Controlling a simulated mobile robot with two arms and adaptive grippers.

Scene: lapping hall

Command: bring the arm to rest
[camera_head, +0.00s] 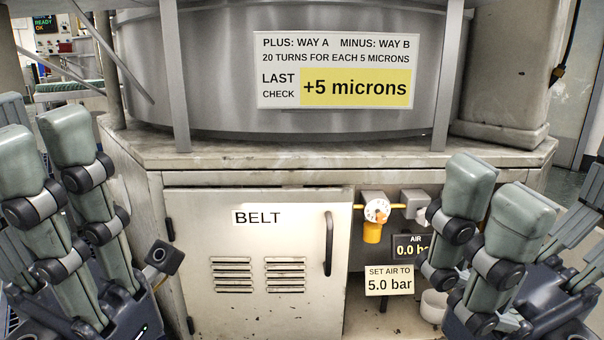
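My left gripper (40,140) is at the left edge of the picture, in front of the machine's left side. Its two fingers point up and stand apart, with nothing between them. My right gripper (492,200) is at the lower right, in front of the machine's right side. Its two fingers also point up and stand apart, and I see nothing held. The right gripper covers part of the air display (408,246), which shows "0.0" and a cut-off unit.
The machine base has a closed BELT door (248,293) with a black handle (328,243). A regulator dial (377,211) and a "SET AIR TO 5.0 bar" label (390,280) are right of it. A "+5 microns" sign (335,70) hangs above. A white cup (433,306) stands beside the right gripper.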

